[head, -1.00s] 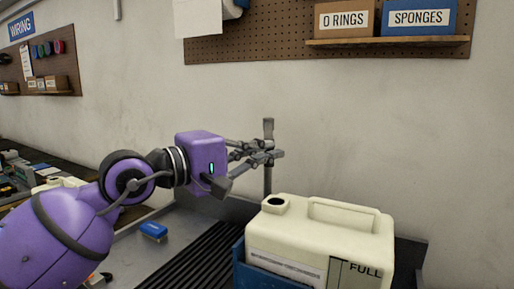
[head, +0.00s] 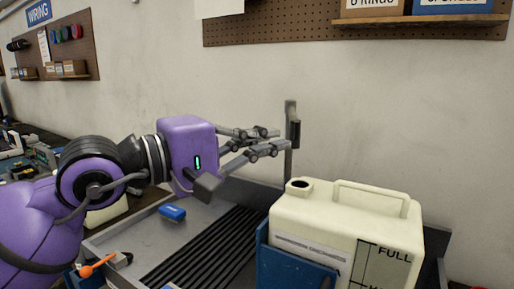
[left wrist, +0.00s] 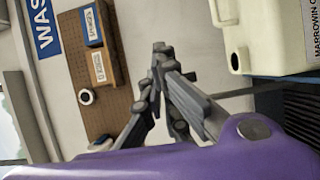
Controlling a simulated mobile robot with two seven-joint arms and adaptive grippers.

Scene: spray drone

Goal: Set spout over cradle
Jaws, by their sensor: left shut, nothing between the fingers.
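A thin grey upright post (head: 289,165) stands behind the tray, with a short dark piece (head: 295,133) near its top. It looks like the spout, but which way it points is unclear. A blue cradle (head: 262,258) holds a cream jug (head: 335,220) at front right. The jug's dark round opening faces up and lies below and just right of the post in the picture. My left gripper (head: 277,141) is shut and empty, its fingertips close to the post's left side; I cannot tell if they touch. Its fingertips meet in the left wrist view (left wrist: 162,48). My right gripper is out of view.
The grey tray (head: 125,243) has black ribs (head: 215,245) and a small blue block (head: 172,212) on it. An orange-tipped item (head: 95,268) lies at front left. The wall with a pegboard (head: 270,32) is behind. Air above the jug is clear.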

